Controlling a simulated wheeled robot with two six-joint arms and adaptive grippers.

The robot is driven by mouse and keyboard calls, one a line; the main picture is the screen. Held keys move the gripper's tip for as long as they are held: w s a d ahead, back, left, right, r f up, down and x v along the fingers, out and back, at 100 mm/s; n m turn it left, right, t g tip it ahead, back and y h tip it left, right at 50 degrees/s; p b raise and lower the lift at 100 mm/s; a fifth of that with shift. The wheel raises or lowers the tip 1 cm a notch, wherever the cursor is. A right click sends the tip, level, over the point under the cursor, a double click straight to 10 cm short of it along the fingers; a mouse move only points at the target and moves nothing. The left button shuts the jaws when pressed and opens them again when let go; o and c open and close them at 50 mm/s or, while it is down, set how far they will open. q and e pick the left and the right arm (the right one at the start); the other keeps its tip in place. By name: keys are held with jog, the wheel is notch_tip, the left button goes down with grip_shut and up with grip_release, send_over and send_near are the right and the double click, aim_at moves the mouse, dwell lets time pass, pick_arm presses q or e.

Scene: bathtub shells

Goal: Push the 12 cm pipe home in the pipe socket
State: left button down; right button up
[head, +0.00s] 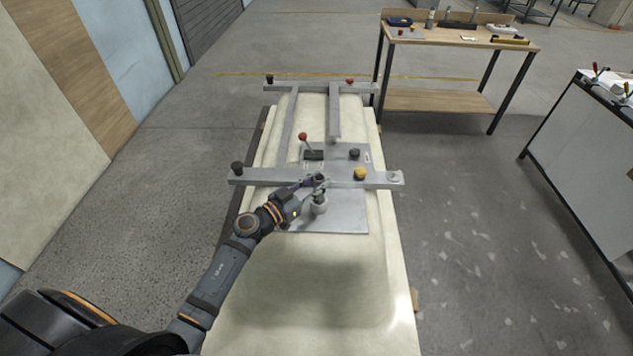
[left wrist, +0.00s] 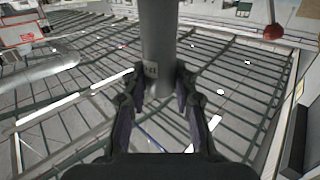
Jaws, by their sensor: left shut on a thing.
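My left gripper (head: 313,183) is shut on the grey pipe (left wrist: 158,40), seen between its fingers in the left wrist view. A small label shows on the pipe near the fingertips. In the head view the pipe's dark top (head: 319,177) shows at the fingertips. Right below it is a pale round socket (head: 319,205) on the metal plate (head: 345,217). The pipe looks upright and in line with the socket. The gripper hides the join, so I cannot tell how deep the pipe sits. My right gripper is not in view.
The plate lies on a cream bathtub shell (head: 275,310). A metal crossbar (head: 265,176) with black and yellow knobs runs just behind the gripper. A red-knobbed lever (head: 303,137) stands farther back. A wooden table (head: 460,40) is at the back right.

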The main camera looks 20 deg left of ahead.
pick_arm(q)
jog(key=shift+f, duration=0.25)
jog(key=shift+f, duration=0.3)
jog(key=c, duration=1)
grip_release()
jog(key=v, duration=1.2)
jog(key=shift+r, duration=0.15)
